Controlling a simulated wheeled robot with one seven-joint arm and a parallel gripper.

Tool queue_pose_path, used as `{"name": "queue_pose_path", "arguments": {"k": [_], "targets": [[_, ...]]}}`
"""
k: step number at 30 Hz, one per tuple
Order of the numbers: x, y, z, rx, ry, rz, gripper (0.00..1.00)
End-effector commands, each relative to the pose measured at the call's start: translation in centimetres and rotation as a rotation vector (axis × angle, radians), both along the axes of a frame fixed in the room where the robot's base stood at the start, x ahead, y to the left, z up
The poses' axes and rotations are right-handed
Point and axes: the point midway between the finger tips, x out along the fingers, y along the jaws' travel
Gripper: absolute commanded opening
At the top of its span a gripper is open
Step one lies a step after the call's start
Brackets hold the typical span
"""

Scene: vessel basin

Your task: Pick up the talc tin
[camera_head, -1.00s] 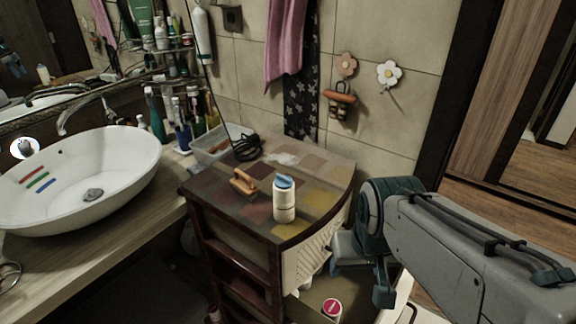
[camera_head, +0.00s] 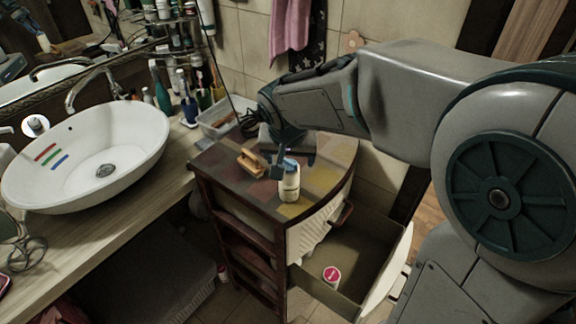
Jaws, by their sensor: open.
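A white cylindrical container with a blue cap, which looks like the talc tin (camera_head: 289,188), stands upright on the patchwork top of the cabinet (camera_head: 233,190), near its front edge. My gripper (camera_head: 291,165) is open above the cabinet top, at the tin's cap and partly in front of or behind it. I cannot tell whether the fingers are touching it or on both sides of it. Nothing is seen held.
A wooden-handled brush (camera_head: 250,162) lies left of the tin. An open drawer (camera_head: 350,255) below holds a tub with a pink lid (camera_head: 331,276). A clear tray (camera_head: 217,122) is at the back left; the basin (camera_head: 85,160) stands further left.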

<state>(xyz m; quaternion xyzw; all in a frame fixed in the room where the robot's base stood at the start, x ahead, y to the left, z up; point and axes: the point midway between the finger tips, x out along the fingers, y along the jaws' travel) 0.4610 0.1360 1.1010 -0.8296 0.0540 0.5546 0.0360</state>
Motion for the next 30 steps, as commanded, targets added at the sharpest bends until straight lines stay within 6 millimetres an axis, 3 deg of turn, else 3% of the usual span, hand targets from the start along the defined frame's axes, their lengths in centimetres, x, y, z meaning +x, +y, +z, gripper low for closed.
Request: {"name": "queue_pose_path", "arguments": {"k": [8, 16, 26, 27, 30], "targets": [[0.6, 0.0, -2.1, 0.000, 0.003, 0.001, 0.72], [1.5, 0.2, -5.7, -0.001, 0.003, 0.001, 0.72], [1.8, 0.1, -6.4, -0.001, 0.000, 0.000, 0.72], [1.9, 0.1, -6.4, -0.001, 0.000, 0.000, 0.69], [1.9, 0.1, -6.4, -0.001, 0.000, 0.000, 0.41]]}}
